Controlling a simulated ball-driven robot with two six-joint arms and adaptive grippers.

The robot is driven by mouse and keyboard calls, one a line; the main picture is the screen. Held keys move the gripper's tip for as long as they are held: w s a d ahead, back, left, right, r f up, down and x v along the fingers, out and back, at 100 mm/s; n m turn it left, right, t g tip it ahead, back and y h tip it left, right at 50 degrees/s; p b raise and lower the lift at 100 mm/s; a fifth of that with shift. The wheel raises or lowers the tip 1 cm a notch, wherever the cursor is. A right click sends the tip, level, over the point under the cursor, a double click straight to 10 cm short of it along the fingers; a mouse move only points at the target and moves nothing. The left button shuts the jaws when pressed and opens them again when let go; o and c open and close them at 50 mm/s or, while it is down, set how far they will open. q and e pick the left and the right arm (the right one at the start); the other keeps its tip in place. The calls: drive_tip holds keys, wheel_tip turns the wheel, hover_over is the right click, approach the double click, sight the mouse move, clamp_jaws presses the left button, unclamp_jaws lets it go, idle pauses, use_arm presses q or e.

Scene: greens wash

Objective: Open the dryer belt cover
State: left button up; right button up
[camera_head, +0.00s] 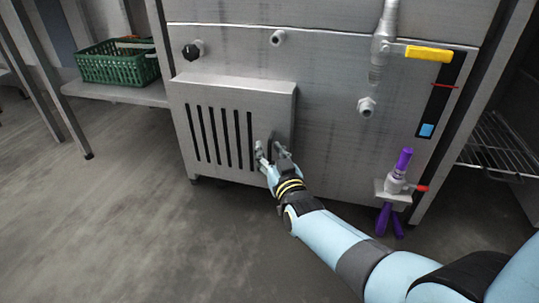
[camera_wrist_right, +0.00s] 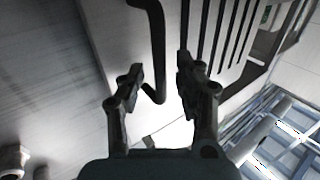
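The dryer belt cover (camera_head: 228,96) is a grey metal panel with several dark vertical slots, low on the front left of the steel machine. It looks closed against the machine. My right gripper (camera_head: 268,151) is at the right part of its front. In the right wrist view, the slotted cover (camera_wrist_right: 117,30) shows behind a dark bar handle (camera_wrist_right: 157,40). The handle's bent lower end lies between the two spread fingers of my right gripper (camera_wrist_right: 160,75), with gaps visible on both sides. In the head view my gripper mostly hides the handle. My left gripper is not in view.
A green basket (camera_head: 117,66) sits on a metal shelf (camera_head: 120,94) at the left. A wire rack (camera_head: 497,147) stands at far right. Floor at front left is clear.

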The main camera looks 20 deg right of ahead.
drive_tip(key=shift+w, duration=0.2)
clamp_jaws()
idle(0.5)
